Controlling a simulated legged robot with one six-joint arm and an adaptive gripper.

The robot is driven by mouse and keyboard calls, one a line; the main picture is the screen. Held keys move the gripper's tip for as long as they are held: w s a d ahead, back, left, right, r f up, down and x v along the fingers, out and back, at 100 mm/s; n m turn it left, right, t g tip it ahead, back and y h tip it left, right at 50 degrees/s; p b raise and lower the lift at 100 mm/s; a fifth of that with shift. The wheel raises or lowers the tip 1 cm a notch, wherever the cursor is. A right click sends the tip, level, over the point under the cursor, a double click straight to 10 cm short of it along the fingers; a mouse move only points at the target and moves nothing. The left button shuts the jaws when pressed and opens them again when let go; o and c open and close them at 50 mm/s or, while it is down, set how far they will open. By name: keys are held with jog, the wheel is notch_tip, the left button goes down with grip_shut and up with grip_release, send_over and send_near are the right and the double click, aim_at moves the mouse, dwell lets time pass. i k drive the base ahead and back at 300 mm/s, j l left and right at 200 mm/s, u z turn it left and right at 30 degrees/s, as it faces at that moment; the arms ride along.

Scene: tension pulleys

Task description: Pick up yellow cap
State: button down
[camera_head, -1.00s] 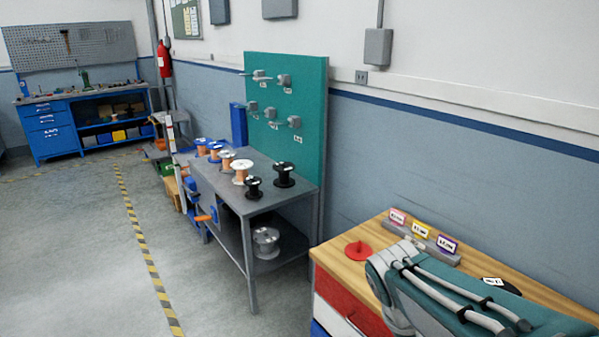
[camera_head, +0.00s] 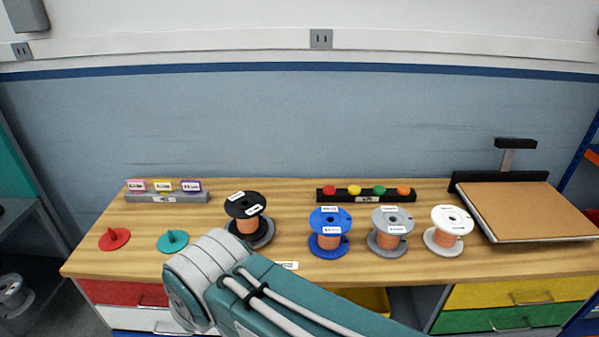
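The yellow cap (camera_head: 354,190) sits in a black holder (camera_head: 366,198) at the back of the wooden bench. It is second from the left in a row, between a red cap (camera_head: 330,190) and a green cap (camera_head: 379,190), with an orange cap (camera_head: 403,191) at the right end. Part of my arm shows at the bottom, in front of the bench. My gripper is not in view.
Red (camera_head: 115,239) and teal (camera_head: 173,241) discs lie at left. A tilted board (camera_head: 530,211) stands at right. The wall is behind.

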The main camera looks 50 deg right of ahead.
aim_at(354, 190)
jog(key=z, duration=2.25)
